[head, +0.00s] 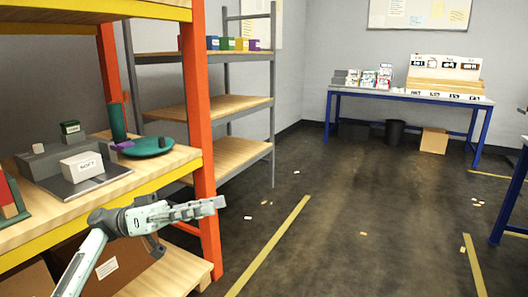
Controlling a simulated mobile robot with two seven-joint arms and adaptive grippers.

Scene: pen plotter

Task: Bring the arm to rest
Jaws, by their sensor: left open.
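My left arm (87,262) comes in from the bottom left. My left gripper (194,211) is open and empty, pointing right. It is in front of the orange upright of the near shelf rack (205,150), below the level of its wooden shelf. From this one view I cannot tell whether it touches the rack. My right gripper is not in view.
The near shelf holds a white labelled box (82,167) on a dark plate, a green round dish (148,147) and a green cylinder (117,122). A grey rack (235,104) stands behind. A blue-legged table (408,95) is at the back. Floor between is mostly clear, with small scraps.

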